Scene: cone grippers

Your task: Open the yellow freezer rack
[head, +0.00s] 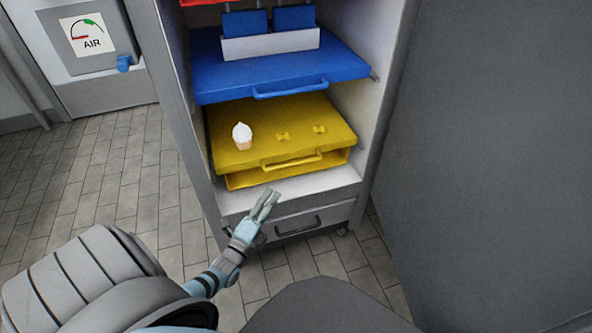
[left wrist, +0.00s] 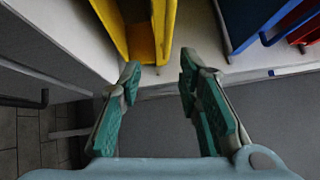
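The yellow freezer rack (head: 300,112) sits inside the open freezer, below the blue rack. Its front handle (head: 292,162) runs along the front edge. A white-topped cup-like item and two small yellow bow-shaped pieces are on its top. My left gripper (head: 270,192) is in front of and below the rack, apart from its handle. In the left wrist view, my left gripper (left wrist: 160,62) has its teal-padded fingers spread with nothing between them. Part of the yellow rack (left wrist: 143,40) shows just beyond the fingertips. My right gripper is not in view.
The blue rack (head: 280,75) with a white holder is above. A grey drawer (head: 300,222) is below, under the freezer's white floor. A grey panel (head: 490,150) stands at the right. Tiled floor (head: 120,180) is clear at the left.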

